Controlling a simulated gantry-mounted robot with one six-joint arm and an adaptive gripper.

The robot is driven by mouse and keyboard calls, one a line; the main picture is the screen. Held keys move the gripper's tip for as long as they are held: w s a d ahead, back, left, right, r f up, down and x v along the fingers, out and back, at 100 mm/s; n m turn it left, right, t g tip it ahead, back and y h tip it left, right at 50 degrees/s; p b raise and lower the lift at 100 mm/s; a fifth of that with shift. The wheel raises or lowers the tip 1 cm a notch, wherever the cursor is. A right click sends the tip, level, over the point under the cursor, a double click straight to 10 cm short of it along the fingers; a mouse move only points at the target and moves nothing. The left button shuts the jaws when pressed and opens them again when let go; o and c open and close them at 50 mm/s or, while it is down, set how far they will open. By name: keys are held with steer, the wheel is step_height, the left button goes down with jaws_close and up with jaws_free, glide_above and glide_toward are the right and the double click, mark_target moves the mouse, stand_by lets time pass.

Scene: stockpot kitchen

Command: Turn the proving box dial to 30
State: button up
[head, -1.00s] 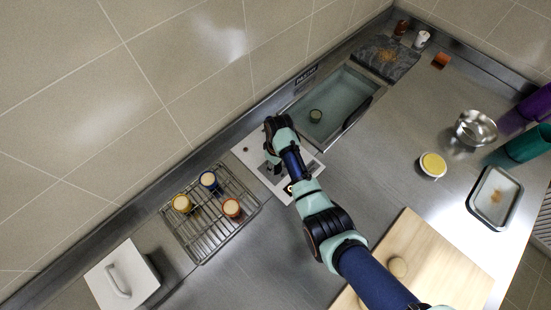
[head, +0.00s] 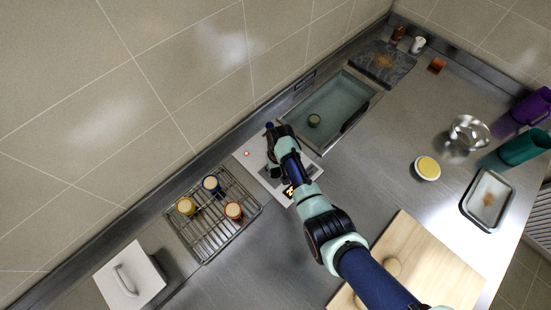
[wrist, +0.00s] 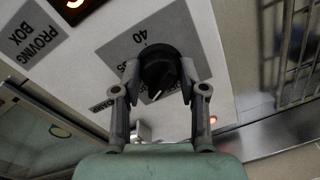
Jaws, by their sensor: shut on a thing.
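The proving box dial is a black round knob (wrist: 158,62) on a white panel in the wrist view. A white pointer line on it points toward the bottom of that picture. My gripper (wrist: 159,76) is shut on the dial, one finger at each side. A grey plate beyond it carries an upside-down 40; other marks are partly hidden by my fingers. In the head view my gripper (head: 272,168) is over the white control panel (head: 250,157) and hides the dial. A lit orange display (head: 290,191) is partly covered by my arm; its number is unclear.
The glass-topped proving box (head: 345,95) with a small cup inside lies right of the panel. A wire rack (head: 205,235) with three cups stands at left, near a white lid (head: 128,278). A wooden board (head: 440,265) lies at lower right. A red lamp (wrist: 213,119) glows on the panel.

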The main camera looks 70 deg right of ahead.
mark_target(278, 170)
stand_by(0.3)
steer(key=o, duration=1.1)
steer(key=shift+o, duration=0.2)
steer(key=shift+r, duration=0.1)
step_height(278, 170, up, 12)
steer(key=shift+s+d, duration=0.25)
steer(key=shift+s, duration=0.1)
